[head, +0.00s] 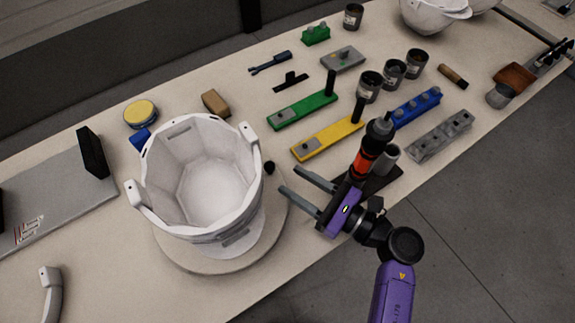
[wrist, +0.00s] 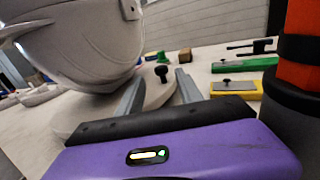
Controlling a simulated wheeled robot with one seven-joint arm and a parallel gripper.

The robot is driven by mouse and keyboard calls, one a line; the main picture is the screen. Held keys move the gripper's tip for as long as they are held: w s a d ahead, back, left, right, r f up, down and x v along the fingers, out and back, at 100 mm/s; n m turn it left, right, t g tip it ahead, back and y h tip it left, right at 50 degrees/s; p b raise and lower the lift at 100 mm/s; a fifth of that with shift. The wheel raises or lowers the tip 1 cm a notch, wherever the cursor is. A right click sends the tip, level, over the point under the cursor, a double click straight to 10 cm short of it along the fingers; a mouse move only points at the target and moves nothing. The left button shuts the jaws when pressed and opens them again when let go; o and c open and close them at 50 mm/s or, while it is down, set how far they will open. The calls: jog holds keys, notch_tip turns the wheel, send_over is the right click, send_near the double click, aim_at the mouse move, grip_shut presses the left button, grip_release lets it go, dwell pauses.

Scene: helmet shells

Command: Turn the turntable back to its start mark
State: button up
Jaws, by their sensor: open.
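The turntable (head: 170,248) is a pale round disc under a white helmet shell (head: 205,180), which stands on it with its open side up. In the wrist view the turntable (wrist: 156,92) shows behind my fingers, with the shell (wrist: 85,45) at upper left. A small black knob (head: 269,167) stands at the turntable's right rim. My gripper (head: 291,180) is open and empty, just right of the turntable, its fingers pointing towards the knob side. In the wrist view the knob (wrist: 162,72) appears in the gap between the fingertips, apart from both. I cannot make out a start mark.
A yellow bar (head: 328,138) and a green bar (head: 302,108) with upright handles lie beyond my gripper. An orange-and-black tool (head: 370,150) stands close beside it. A grey plate (head: 60,200) lies left of the turntable. The bench in front of the turntable is mostly clear.

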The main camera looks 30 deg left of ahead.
aim_at(274, 169)
jog(key=shift+w+a, duration=0.1)
jog(key=shift+a, duration=0.35)
jog(key=shift+a+p, duration=0.7)
jog(key=shift+a, duration=2.8)
grip_shut()
